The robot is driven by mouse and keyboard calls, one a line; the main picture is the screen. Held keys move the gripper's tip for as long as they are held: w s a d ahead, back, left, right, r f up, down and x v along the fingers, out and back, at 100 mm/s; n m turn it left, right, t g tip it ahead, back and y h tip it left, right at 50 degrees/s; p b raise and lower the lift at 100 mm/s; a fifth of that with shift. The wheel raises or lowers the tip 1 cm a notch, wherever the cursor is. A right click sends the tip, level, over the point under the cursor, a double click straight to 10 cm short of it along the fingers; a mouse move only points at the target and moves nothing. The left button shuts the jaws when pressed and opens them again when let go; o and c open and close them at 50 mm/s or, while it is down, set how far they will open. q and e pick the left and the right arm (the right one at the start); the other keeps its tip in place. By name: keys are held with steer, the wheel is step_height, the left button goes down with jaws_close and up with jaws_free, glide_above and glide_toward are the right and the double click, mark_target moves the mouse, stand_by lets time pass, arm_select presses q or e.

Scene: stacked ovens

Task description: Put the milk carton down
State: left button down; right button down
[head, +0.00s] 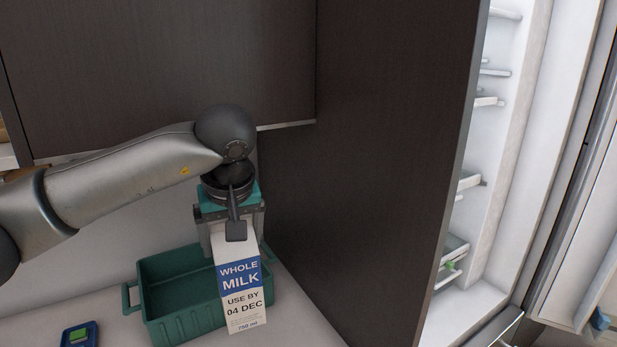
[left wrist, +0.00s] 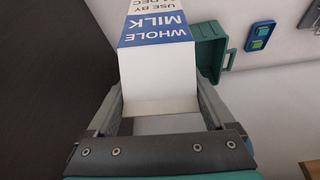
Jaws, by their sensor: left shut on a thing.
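The milk carton (head: 240,284) is white with a blue band and hangs upright below my left gripper (head: 232,240) in the head view. The gripper points down and is shut on the carton's top. In the left wrist view the carton (left wrist: 158,75) sits between the two fingers of the gripper (left wrist: 160,110). The carton's lower end is in front of the right part of a green crate; I cannot tell whether its base touches the counter. My right gripper is not in view.
The green crate (head: 165,267) stands on the white counter (head: 290,322), beside a dark tall panel (head: 365,150). A small blue and green item (head: 80,335) lies at front left. An open fridge (head: 510,150) with shelves is at right. A dark cabinet (head: 160,65) hangs above.

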arm_select(q)
steer(key=s+f+m+h+b, duration=0.2)
steer(key=s+f+m+b, duration=0.3)
steer(key=s+f, duration=0.7)
steer(key=b, duration=0.2)
steer(key=shift+f+t+b, duration=0.2)
steer(key=shift+t+b, duration=0.1)
steer(key=shift+s, duration=0.1)
stand_by(0.4)
